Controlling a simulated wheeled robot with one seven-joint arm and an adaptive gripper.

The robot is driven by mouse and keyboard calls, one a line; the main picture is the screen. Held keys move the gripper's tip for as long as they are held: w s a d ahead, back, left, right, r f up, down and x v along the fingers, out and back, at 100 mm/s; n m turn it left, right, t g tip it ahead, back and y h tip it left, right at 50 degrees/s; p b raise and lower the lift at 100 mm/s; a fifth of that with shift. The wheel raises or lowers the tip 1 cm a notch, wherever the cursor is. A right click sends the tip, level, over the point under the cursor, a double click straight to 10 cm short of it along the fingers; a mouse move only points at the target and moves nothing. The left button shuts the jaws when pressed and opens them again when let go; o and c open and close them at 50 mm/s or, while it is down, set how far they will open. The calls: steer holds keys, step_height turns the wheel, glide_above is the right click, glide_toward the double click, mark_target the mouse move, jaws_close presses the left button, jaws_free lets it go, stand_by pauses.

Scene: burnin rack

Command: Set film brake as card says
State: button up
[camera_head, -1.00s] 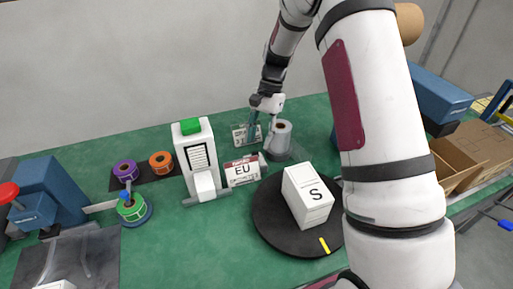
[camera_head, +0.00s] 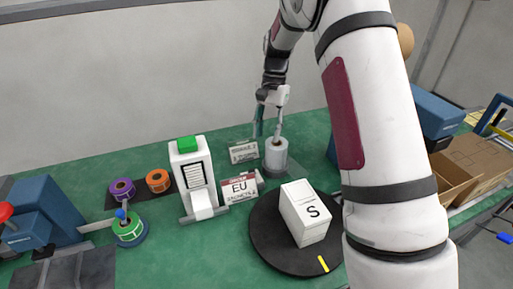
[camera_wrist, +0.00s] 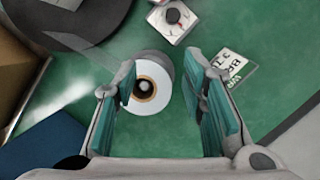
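A pale grey film roll (camera_head: 276,155) stands upright on a dark base at the back of the green table. In the wrist view the roll (camera_wrist: 153,106) shows from above, with a brown core and a small knob at its centre. A small card (camera_head: 243,151) stands just left of it; it lies upside down in the wrist view (camera_wrist: 231,70), and its text is only partly readable, seemingly "BR" and a 3. My gripper (camera_head: 269,133) is open and empty above the roll, fingers pointing down. The wrist view shows the roll between and beyond the fingers, nearer the left one.
A black turntable (camera_head: 270,250) holds a white box marked S (camera_head: 305,212). A white dispenser with a green top (camera_head: 192,175) and label rolls (camera_head: 158,180) are left. A cardboard box (camera_head: 455,180) is right.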

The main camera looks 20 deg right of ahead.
steer(key=w+d+r+n+t+h+p, duration=0.1)
steer(key=w+d+n+t+h, duration=0.1)
steer(key=w+d+n+h, duration=0.3)
steer(key=w+d+r+n+t+h+p, duration=0.1)
steer(key=w+d+n+t+h, duration=0.15)
steer(key=d, duration=0.45)
steer(key=w+a+r+n+t+p, duration=0.25)
steer(key=w+r+n+t, duration=0.55)
steer(key=n, duration=0.6)
steer(key=w+a+n+y, duration=0.2)
steer(key=a+n+y, duration=0.1)
steer(key=a+n, duration=0.4)
steer(key=n+g+y+p, duration=0.3)
steer(key=n+g, duration=0.7)
steer(key=n, duration=0.8)
glide_above(252, 170)
step_height(252, 170, down, 7)
steer(key=shift+m+h, duration=0.25)
step_height(252, 170, down, 13)
steer(key=shift+s+f, duration=0.1)
